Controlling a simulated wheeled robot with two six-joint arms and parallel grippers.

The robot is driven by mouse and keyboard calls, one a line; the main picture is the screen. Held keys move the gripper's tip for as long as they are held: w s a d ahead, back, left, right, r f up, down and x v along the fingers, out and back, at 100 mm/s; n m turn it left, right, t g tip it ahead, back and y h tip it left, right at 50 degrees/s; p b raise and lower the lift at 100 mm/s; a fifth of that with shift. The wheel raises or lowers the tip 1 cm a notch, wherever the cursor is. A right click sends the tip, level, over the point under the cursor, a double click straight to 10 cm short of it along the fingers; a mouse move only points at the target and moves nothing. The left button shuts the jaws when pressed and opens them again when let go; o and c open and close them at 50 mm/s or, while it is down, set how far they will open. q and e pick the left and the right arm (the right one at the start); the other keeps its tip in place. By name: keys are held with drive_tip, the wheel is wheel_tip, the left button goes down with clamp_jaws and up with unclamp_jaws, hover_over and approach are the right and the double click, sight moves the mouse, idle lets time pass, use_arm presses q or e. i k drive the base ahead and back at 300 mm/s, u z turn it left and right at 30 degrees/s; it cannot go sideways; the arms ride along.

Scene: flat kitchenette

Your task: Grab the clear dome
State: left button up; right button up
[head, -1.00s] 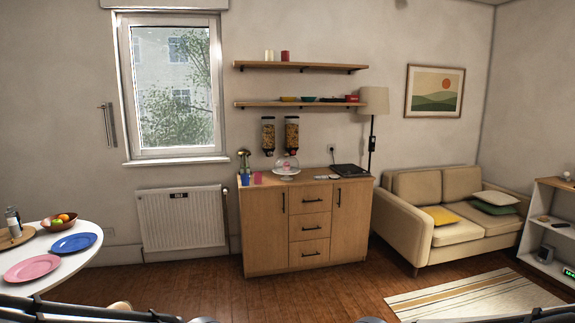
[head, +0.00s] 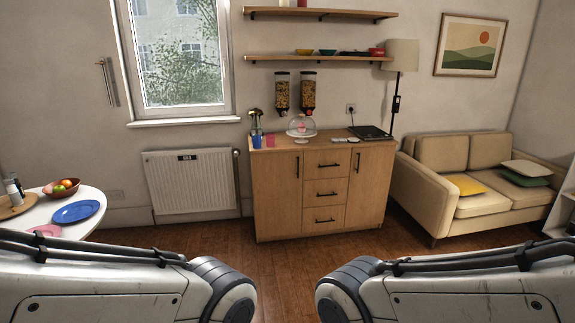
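The clear dome (head: 302,124) sits on a white cake stand (head: 301,138) on top of the wooden cabinet (head: 320,190), against the far wall. Something small and pink shows inside the dome. The dome stands well ahead of me, beyond a stretch of open floor. Both of my arms show at the bottom of the head view, one from the left and one from the right. Neither gripper is in the picture, so their state is hidden.
Beside the dome are a blue cup (head: 256,140), a pink cup (head: 270,141) and a black hob-like item (head: 370,132). Dispensers (head: 308,92) hang above. A round table (head: 90,205) stands left, a sofa (head: 465,180) right. The wooden floor (head: 290,265) between is clear.

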sight(302, 125)
drive_tip(key=u, duration=0.1)
drive_tip(key=i, duration=3.85)
drive_tip(key=z, duration=0.3)
drive_tip(key=i, duration=1.35)
drive_tip(key=z, duration=0.2)
